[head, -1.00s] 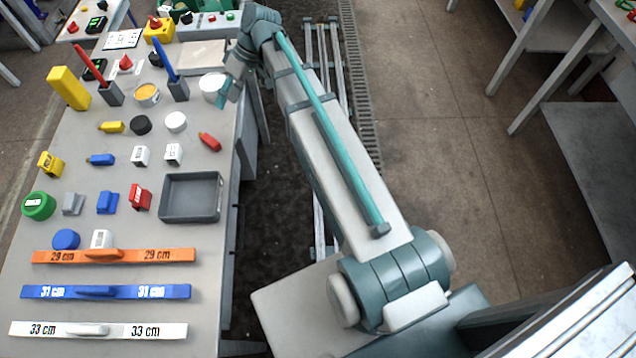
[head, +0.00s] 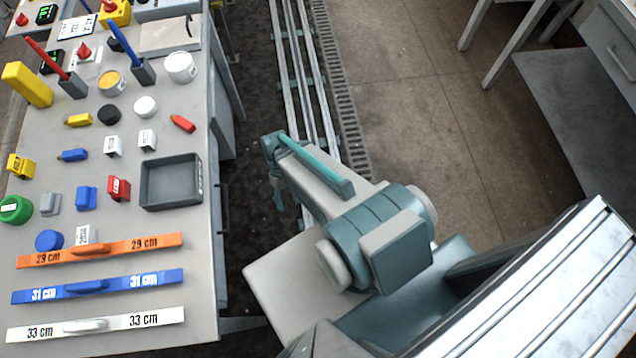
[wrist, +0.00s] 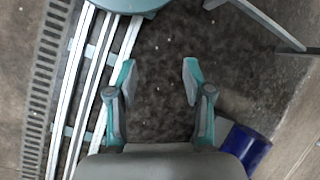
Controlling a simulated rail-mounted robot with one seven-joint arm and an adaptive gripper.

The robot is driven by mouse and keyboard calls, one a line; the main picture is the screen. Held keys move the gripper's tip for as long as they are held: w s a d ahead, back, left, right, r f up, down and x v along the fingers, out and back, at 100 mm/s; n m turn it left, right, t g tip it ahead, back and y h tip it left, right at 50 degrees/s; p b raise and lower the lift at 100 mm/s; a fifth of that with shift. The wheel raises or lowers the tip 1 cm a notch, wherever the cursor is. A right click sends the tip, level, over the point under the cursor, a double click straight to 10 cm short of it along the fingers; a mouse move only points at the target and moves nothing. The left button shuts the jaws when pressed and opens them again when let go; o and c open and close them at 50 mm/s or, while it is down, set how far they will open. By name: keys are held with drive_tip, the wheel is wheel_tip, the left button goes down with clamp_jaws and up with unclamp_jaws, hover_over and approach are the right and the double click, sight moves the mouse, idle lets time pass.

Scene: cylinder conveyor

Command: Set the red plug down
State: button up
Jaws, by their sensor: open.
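The red plug (head: 182,123) lies on its side on the grey table, right of the white blocks and above the grey tray in the head view. My gripper (wrist: 158,70) is open and empty in the wrist view, with bare dark floor between its fingers. In the head view my gripper (head: 279,203) is off the table's right side, over the floor gap, well apart from the plug. The plug does not show in the wrist view.
The grey tray (head: 146,186) is empty. Blue (head: 73,155) and yellow (head: 78,120) plugs, several blocks, and orange (head: 60,257), blue (head: 55,293) and white (head: 40,331) bars share the table. Floor rails (head: 300,60) run beside it.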

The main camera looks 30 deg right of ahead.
drive_tip(key=s+d+f+h, duration=0.1)
drive_tip(key=s+f, duration=0.1)
drive_tip(key=s, duration=0.5)
drive_tip(key=s+d+f+g+h, duration=0.1)
drive_tip(key=s+d+f, duration=0.1)
drive_tip(key=s, duration=0.4)
drive_tip(key=shift+s+f+m+g, duration=0.3)
drive_tip(key=shift+s+f+m, duration=0.1)
drive_tip(key=shift+f, duration=0.05)
wheel_tip(320, 180, up, 13)
drive_tip(key=p, duration=1.3)
drive_tip(key=shift+f, duration=0.1)
wheel_tip(320, 180, down, 10)
drive_tip(key=b, duration=1)
